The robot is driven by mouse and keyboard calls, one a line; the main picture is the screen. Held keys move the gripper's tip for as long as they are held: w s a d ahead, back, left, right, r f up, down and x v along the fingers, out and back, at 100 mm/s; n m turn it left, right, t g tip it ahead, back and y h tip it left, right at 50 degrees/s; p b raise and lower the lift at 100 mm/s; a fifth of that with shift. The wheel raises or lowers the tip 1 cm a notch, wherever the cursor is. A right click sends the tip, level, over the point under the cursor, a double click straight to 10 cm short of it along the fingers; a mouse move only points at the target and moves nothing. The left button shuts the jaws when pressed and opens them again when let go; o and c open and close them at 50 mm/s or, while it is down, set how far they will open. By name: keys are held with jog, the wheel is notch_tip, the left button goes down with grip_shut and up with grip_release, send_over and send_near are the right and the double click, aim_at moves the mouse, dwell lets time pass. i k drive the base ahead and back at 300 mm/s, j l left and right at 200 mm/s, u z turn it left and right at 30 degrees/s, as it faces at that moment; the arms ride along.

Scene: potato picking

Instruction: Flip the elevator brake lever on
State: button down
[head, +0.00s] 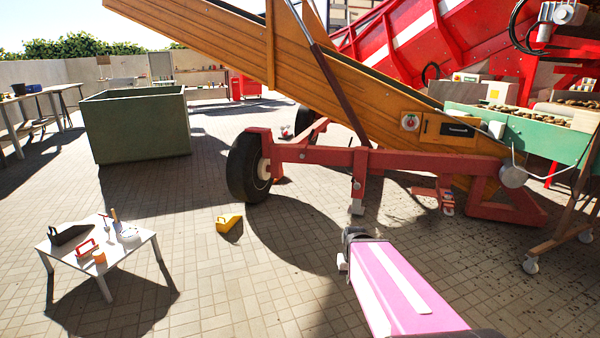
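The wooden elevator (215,42) slopes down from upper left to lower right on a red wheeled frame (320,157). No part stands out clearly as its brake lever. A small red piece with a pale end (447,203) sits low under the frame at the right. A panel on the elevator's side carries a round white and red part (410,122) and a dark slot (457,129). My gripper (352,236) shows as a grey end beyond my pink arm, in front of the frame and apart from it. Its fingers are too small and hidden to read.
A black tyre (248,168) carries the frame. A yellow wedge (229,223) lies on the paving before it. A low white table (100,247) with tools stands at left, a green bin (138,127) behind. A green conveyor (540,135) stands at right. Paving between table and frame is mostly clear.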

aim_at(302, 155)
jog(key=i, duration=3.3)
jog(key=z, duration=0.45)
